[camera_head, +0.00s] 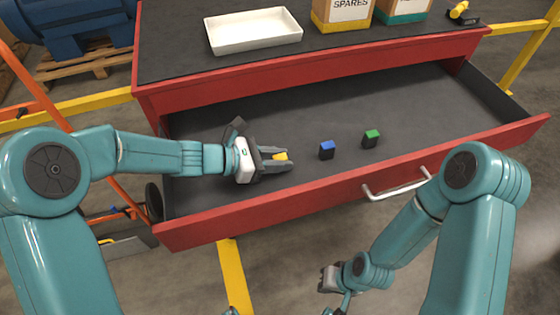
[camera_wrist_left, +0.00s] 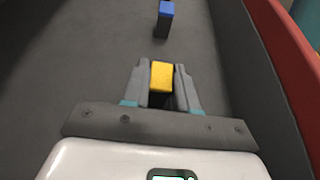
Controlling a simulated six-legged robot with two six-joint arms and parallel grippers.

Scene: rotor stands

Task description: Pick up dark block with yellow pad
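The dark block with the yellow pad (camera_head: 281,156) is in the open drawer, at the left end of a row of blocks. My left gripper (camera_head: 279,160) reaches into the drawer with one finger on each side of this block. In the left wrist view the yellow pad (camera_wrist_left: 162,76) shows between the two fingertips (camera_wrist_left: 163,80), very close to both. I cannot tell whether the fingers press on it. The block's lower part is mostly hidden. My right gripper (camera_head: 338,295) is low, outside the drawer front, partly hidden and small.
A blue-topped block (camera_head: 327,150) and a green-topped block (camera_head: 371,139) stand to the right in the drawer (camera_head: 430,110). The red drawer front with its handle (camera_head: 397,188) is close. A white tray (camera_head: 253,30) and boxes marked spares (camera_head: 342,14) are on top.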

